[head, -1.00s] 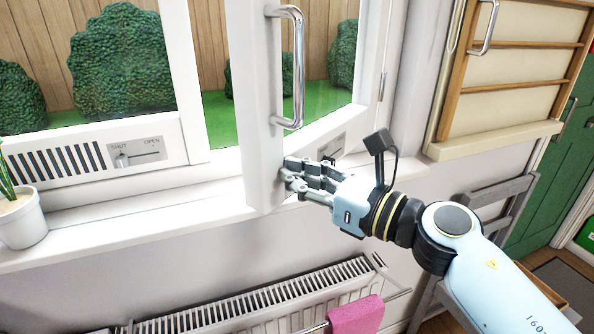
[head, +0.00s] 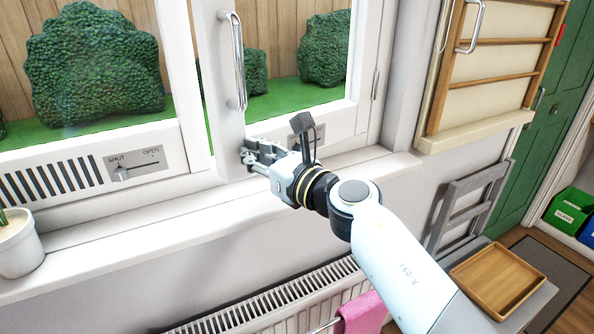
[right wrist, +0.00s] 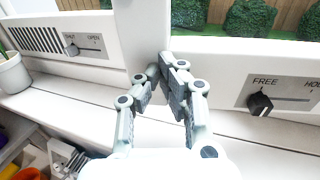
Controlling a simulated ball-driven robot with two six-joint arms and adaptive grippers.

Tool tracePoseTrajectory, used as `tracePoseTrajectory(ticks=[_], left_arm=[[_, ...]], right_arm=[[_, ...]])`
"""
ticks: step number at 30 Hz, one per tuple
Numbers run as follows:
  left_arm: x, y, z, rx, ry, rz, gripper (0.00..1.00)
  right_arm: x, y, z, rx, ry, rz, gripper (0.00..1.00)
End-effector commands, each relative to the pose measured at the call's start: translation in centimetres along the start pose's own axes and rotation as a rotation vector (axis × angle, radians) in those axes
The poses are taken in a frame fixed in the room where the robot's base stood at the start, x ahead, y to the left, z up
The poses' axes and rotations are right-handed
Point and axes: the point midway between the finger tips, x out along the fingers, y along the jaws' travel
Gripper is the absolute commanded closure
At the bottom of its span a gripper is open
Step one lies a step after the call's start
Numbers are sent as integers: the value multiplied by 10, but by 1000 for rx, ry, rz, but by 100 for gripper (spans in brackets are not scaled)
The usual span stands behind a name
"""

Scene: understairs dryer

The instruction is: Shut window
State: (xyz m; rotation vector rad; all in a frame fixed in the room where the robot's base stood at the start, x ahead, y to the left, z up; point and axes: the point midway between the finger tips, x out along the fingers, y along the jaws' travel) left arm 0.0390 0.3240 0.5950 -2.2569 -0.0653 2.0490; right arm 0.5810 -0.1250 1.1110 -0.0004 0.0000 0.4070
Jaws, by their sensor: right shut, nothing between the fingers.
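The white window sash (head: 222,110) with a chrome handle (head: 238,60) stands slightly ajar, its handle-side edge a little in front of the fixed frame post (head: 180,70). My right gripper (head: 247,155) is shut and empty, its fingertips at the lower end of that sash edge. In the right wrist view, the fingers (right wrist: 160,72) are at the foot of the white sash edge (right wrist: 147,35); whether they touch it is hard to tell. A slider marked FREE (right wrist: 260,103) is right of the fingers. My left gripper is not seen.
A vent slider marked SHUT and OPEN (head: 122,173) is left of the sash. A plant pot (head: 18,245) stands on the sill (head: 120,230). Below are a radiator (head: 270,305) and pink towel (head: 362,314). A chair (head: 470,205) and wooden tray (head: 498,277) are at right.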

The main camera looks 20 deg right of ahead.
Motion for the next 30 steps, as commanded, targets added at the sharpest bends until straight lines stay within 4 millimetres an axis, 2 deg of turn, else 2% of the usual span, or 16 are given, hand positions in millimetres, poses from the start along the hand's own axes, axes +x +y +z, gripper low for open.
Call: tracePoseTrajectory(ticks=[6, 12, 19, 30], left_arm=[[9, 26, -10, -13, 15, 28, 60], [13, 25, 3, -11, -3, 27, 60], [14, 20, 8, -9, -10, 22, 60], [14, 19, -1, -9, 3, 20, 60]], right_arm=[[36, -6, -2, 1, -1, 1, 100], [58, -11, -2, 1, 0, 0, 100], [66, -13, -1, 1, 0, 1, 100], [66, -13, 1, 1, -2, 1, 100]])
